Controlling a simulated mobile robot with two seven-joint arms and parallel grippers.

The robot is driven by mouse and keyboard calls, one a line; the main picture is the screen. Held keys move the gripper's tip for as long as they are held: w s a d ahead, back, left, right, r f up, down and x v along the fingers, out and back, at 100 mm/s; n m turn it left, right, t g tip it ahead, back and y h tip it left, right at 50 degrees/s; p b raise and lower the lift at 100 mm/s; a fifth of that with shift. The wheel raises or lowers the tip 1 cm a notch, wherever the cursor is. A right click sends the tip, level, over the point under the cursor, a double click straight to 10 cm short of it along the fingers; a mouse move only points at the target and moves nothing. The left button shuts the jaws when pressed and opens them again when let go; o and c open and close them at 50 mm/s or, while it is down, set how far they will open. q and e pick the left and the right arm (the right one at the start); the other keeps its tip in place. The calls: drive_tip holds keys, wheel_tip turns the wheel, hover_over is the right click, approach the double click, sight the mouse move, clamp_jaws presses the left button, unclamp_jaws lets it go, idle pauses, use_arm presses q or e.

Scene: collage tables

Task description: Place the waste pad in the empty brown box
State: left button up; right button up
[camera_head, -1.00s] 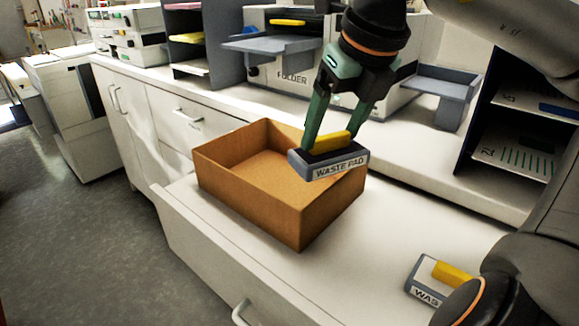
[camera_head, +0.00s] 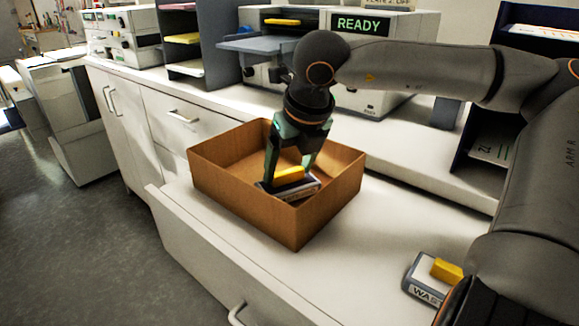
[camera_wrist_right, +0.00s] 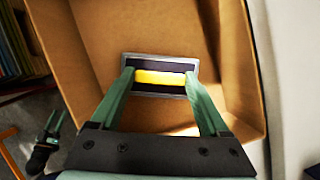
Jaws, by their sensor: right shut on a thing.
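The open brown box (camera_head: 300,222) stands on the pulled-out white drawer top in the head view; its wall also shows in the right wrist view (camera_wrist_right: 235,60). My right gripper (camera_head: 288,172) reaches down inside the box and is shut on the yellow handle of a waste pad (camera_head: 302,188). The pad is dark with a grey rim and lies within the box walls; it also shows in the right wrist view (camera_wrist_right: 160,92). I cannot tell whether it touches the box floor. No other thing shows in the box.
A second pad (camera_head: 428,284) with a yellow handle and a partly hidden "WAS" label lies on the white surface (camera_head: 385,240), right of the box, close to my arm. A machine with a READY sign (camera_head: 360,25) and shelves (camera_head: 190,45) stand behind.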

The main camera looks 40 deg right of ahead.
drive_tip(key=shift+r, duration=0.1)
drive_tip(key=shift+f, duration=0.2)
drive_tip(key=o, duration=1.3)
drive_tip(key=shift+c, duration=0.2)
drive_tip(key=shift+r, duration=0.25)
drive_tip(key=p+v, duration=0.1)
drive_tip(key=v, duration=1.1)
drive_tip(key=shift+p, duration=0.3)
